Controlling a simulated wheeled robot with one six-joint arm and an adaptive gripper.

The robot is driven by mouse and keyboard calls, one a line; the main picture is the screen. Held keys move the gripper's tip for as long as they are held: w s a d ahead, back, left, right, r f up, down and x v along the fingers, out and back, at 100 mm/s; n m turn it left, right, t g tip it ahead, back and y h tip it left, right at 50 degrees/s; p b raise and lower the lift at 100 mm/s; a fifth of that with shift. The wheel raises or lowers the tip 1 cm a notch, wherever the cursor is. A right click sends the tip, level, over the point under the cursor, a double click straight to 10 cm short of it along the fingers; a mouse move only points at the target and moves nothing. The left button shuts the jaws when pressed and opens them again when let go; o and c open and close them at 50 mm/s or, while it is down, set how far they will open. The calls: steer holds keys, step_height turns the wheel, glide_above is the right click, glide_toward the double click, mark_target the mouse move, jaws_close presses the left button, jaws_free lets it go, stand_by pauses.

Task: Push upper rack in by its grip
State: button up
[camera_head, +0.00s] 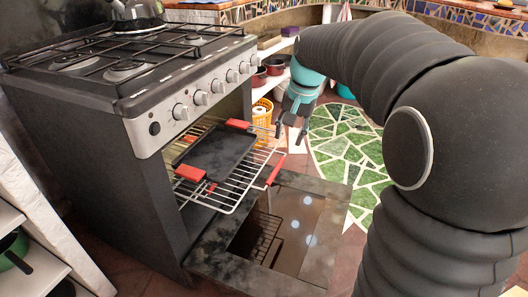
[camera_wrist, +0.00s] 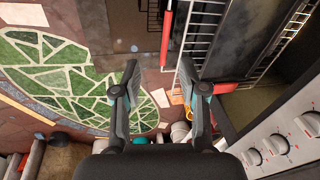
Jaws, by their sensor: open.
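The upper rack (camera_head: 236,193), a silver wire shelf, sticks out of the oven over the lowered door. Its red grip (camera_head: 275,171) runs along the front edge, and the grip also shows in the wrist view (camera_wrist: 166,36). A dark tray (camera_head: 215,152) with red handles lies on the rack. My gripper (camera_head: 291,132) is open and empty, with its fingers pointing down, near the far end of the grip. In the wrist view its spread fingertips (camera_wrist: 160,76) appear below the end of the red grip, apart from it.
The lowered oven door (camera_head: 325,190) lies under the rack, with a dark glass pane. The stove's knobs (camera_head: 201,98) line the front above the oven opening. An orange basket (camera_head: 262,112) and pots on shelves stand behind my gripper. Green mosaic floor (camera_head: 345,150) lies open beyond the door.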

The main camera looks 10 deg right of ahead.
steer(key=m+g+b, duration=0.1)
glide_toward(275, 171)
steer(key=f+b, duration=0.1)
steer(key=f, duration=0.1)
steer(key=f+b, duration=0.1)
steer(key=f, duration=0.2)
steer(key=w+f, duration=0.1)
steer(key=f, duration=0.2)
steer(key=shift+a+f+b, duration=0.25)
steer(key=shift+a+b, duration=0.15)
jaws_close()
